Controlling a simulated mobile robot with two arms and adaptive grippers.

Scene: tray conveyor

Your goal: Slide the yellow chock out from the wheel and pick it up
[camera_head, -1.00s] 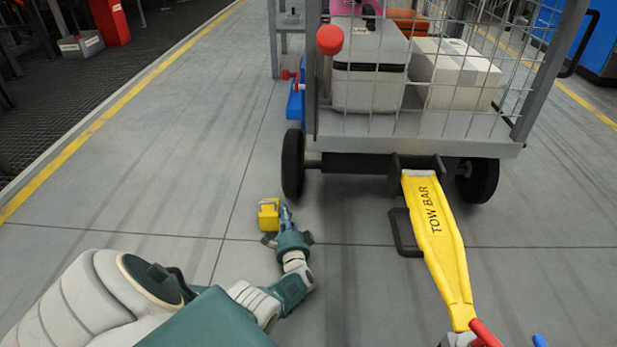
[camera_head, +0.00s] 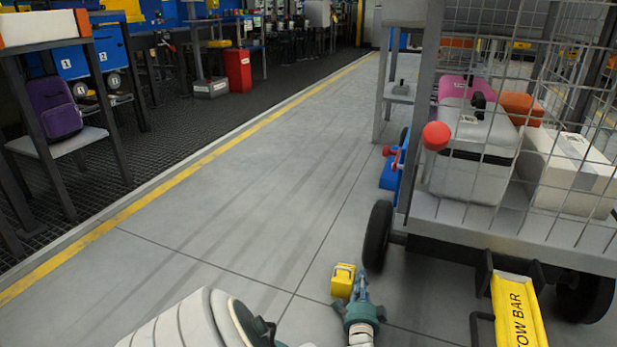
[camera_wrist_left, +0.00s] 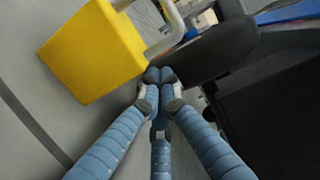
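The yellow chock (camera_head: 343,280) sits on the floor just in front of the near left wheel (camera_head: 377,236) of the cart, with a small gap showing between them. In the left wrist view the chock (camera_wrist_left: 95,50) is at upper left, with a pale bent handle (camera_wrist_left: 176,22) on its right side. My left gripper (camera_head: 360,286) is low beside the chock, on its right. In the left wrist view its fingertips (camera_wrist_left: 160,75) are together, just below the handle and near the wheel (camera_wrist_left: 210,52). No part of the chock shows between them. My right gripper is out of view.
The wire-sided cart (camera_head: 470,212) carries cases and a white box (camera_head: 568,175). Its yellow tow bar (camera_head: 517,312) comes forward at lower right. The floor left of the chock is clear up to a yellow line (camera_head: 170,190), with benches beyond it.

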